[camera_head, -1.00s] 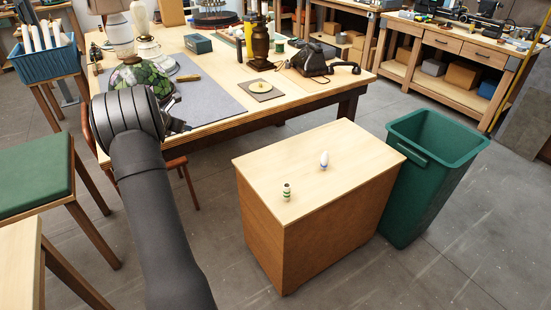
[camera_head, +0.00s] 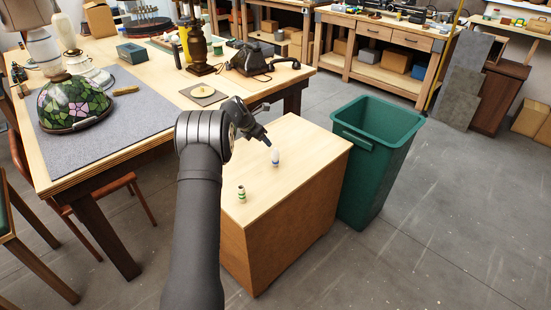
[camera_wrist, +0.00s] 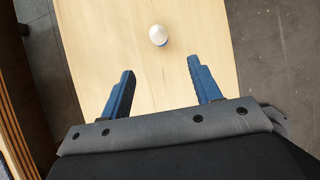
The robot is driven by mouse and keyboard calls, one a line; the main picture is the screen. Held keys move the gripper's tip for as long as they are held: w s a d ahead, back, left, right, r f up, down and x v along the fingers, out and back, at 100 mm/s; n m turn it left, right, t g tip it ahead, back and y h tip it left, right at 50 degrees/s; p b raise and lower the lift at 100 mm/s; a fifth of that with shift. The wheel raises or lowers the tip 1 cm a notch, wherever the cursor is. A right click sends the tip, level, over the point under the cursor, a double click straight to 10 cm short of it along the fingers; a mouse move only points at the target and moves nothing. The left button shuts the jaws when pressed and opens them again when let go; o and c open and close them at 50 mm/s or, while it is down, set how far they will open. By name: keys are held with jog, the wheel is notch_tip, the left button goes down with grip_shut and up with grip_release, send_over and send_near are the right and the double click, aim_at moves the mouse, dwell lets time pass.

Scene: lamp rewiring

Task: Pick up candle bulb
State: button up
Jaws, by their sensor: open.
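The candle bulb (camera_head: 275,157), white with a blue band low down, stands upright on the light wooden top of a cabinet (camera_head: 300,150). In the wrist view the bulb (camera_wrist: 158,35) shows from above as a small white round shape, ahead of the fingertips and between their lines. My gripper (camera_head: 262,140) is close above and beside the bulb in the head view. In the wrist view my gripper (camera_wrist: 160,68) has its two blue fingers apart, with nothing between them. No contact with the bulb shows.
A small green-and-white banded piece (camera_head: 241,193) stands on the cabinet top nearer the front. A green bin (camera_head: 378,130) stands right of the cabinet. A workbench (camera_head: 150,140) at left holds a stained-glass lampshade (camera_head: 72,104) and a black telephone (camera_head: 255,60).

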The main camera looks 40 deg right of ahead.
aim_at(273, 153)
jog(key=x, duration=1.4)
jog(key=shift+w+f, duration=0.15)
jog(key=shift+f, duration=0.25)
jog(key=c, duration=1.1)
